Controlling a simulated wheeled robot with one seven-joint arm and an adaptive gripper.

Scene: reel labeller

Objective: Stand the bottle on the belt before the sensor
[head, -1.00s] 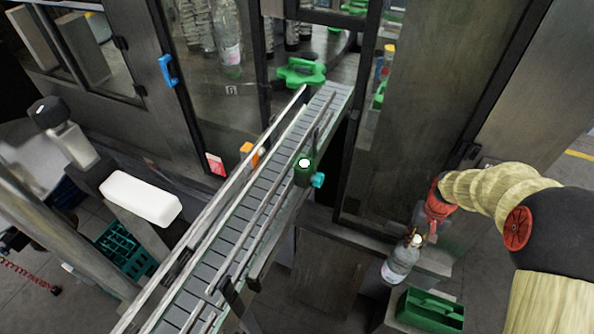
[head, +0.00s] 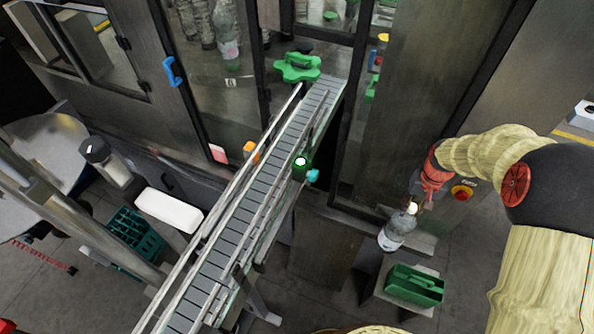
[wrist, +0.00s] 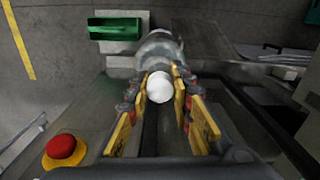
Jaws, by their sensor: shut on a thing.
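My gripper (head: 416,200) is shut on the bottle (head: 397,232) near its neck and holds it in the air, slightly tilted, to the right of the belt. The bottle is clear with a pale label and a white cap. In the wrist view the white cap (wrist: 160,87) sits between the yellow-padded fingers (wrist: 162,105), with the clear body beyond. The grey slatted belt (head: 239,222) runs diagonally between metal rails into the machine. The sensor (head: 301,165), a dark green block with a bright light and a teal knob, is on the belt's right side.
A green tote (head: 415,286) stands on a stand below the bottle; it also shows in the wrist view (wrist: 114,29). A green star wheel (head: 297,67) is at the belt's far end. A red emergency button (head: 461,193) is beside my gripper. Glass machine doors stand behind.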

